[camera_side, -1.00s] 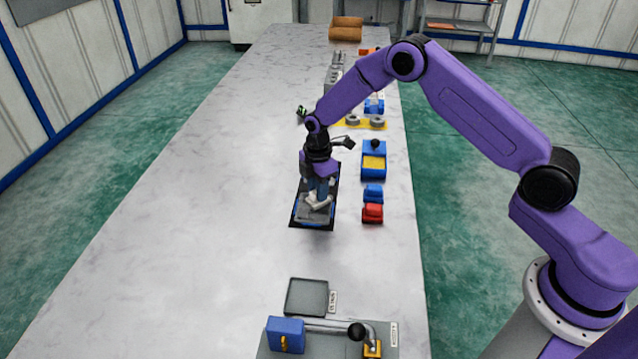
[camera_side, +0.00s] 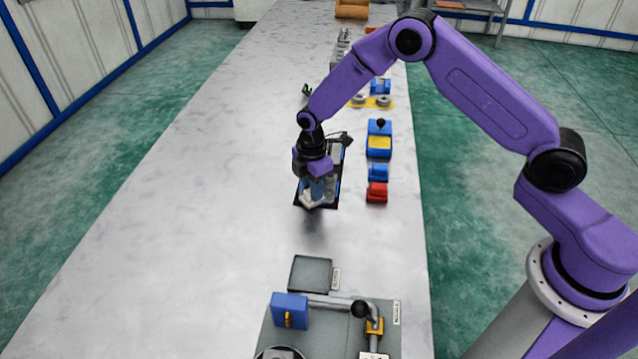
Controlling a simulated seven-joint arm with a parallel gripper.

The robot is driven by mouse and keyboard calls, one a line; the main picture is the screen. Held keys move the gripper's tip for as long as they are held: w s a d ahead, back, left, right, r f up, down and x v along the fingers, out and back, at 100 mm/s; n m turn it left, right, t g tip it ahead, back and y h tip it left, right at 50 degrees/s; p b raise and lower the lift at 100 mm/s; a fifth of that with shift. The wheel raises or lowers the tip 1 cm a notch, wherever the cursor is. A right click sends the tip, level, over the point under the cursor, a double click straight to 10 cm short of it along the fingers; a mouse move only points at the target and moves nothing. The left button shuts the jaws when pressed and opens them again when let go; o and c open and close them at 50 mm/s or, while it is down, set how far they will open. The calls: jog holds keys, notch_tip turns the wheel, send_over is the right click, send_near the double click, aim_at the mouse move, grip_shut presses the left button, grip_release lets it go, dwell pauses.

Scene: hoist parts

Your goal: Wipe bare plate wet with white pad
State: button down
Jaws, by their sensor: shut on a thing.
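My gripper (camera_side: 317,192) points down and is shut on the white pad (camera_side: 308,203), which shows as a small pale piece under the fingers. The pad is over the near end of a grey plate (camera_side: 336,154) in a black frame (camera_side: 332,205). My gripper and wrist hide much of this plate. Whether the pad touches it, and whether its surface is wet, I cannot tell.
Right of the plate stand a blue box with a yellow face (camera_side: 379,142), a small blue block (camera_side: 378,173) and a red block (camera_side: 377,192). A grey square tray (camera_side: 311,273) and a pipe fixture (camera_side: 340,325) lie nearer. The table's left side is clear.

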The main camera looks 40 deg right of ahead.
jog(key=shift+w+d, duration=4)
jog(key=shift+s+a, duration=4.05)
jog(key=shift+w+d+r, duration=0.1)
jog(key=shift+r, duration=3.95)
